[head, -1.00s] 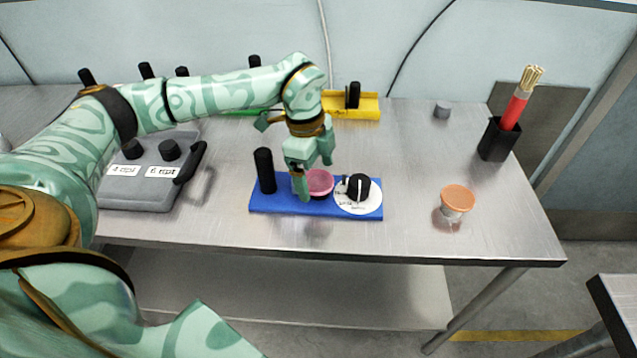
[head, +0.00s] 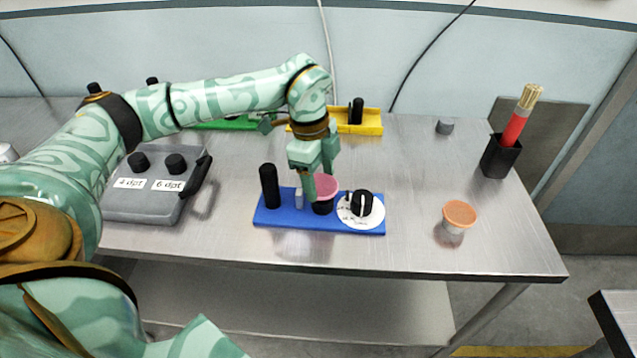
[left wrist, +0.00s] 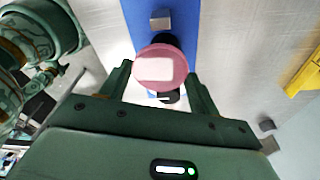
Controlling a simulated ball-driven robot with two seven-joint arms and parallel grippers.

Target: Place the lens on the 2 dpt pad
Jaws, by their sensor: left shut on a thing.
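The pink round lens (head: 326,184) is between the fingers of my left gripper (head: 319,184), which is shut on it. It is just above a dark round part of the blue module (head: 288,222). The left wrist view shows the lens (left wrist: 177,58) between the two fingers (left wrist: 160,88), with a pale square patch on it. The grey module (head: 140,208) on the left bears "4 dpt" and "6 dpt" labels and black knobs; a 2 dpt label is not visible, and my arm covers the module's left part. My right gripper is not in view.
An orange round piece on a pale base (head: 459,214) stands right of the blue module. A black holder (head: 499,157) with a red-wrapped bundle stands farther right. Yellow (head: 362,126) and green (head: 232,122) modules are behind.

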